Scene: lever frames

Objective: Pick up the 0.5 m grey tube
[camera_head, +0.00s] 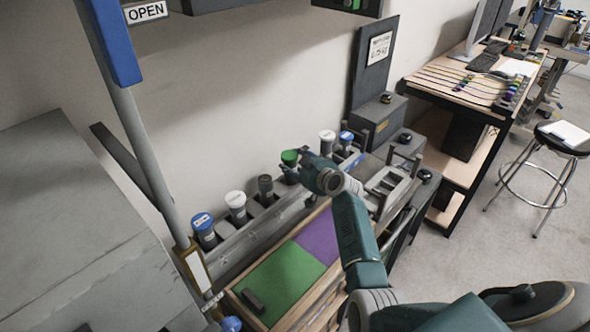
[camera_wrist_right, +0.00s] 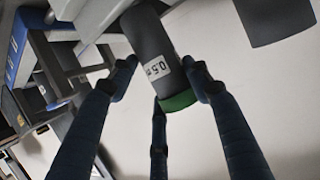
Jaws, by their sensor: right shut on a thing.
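The 0.5 m grey tube (camera_wrist_right: 148,35) has a white "0.5 m" label and a green end. It fills the middle of the right wrist view. My right gripper (camera_wrist_right: 162,80) has its fingers around the tube near the green end and is shut on it. In the head view the tube's green top (camera_head: 289,156) shows at the wall-side rack, beside my right gripper (camera_head: 298,167). My gripper and arm hide part of the tube there, and I cannot tell whether its lower end is in the rack. My left gripper is not in view.
The rack (camera_head: 258,232) holds other tubes close by: a grey-topped one (camera_head: 265,184), a white-topped one (camera_head: 236,200) and a blue-topped one (camera_head: 202,222). More stand to the right. A tray with a green mat (camera_head: 283,275) and purple mat (camera_head: 318,238) lies in front.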

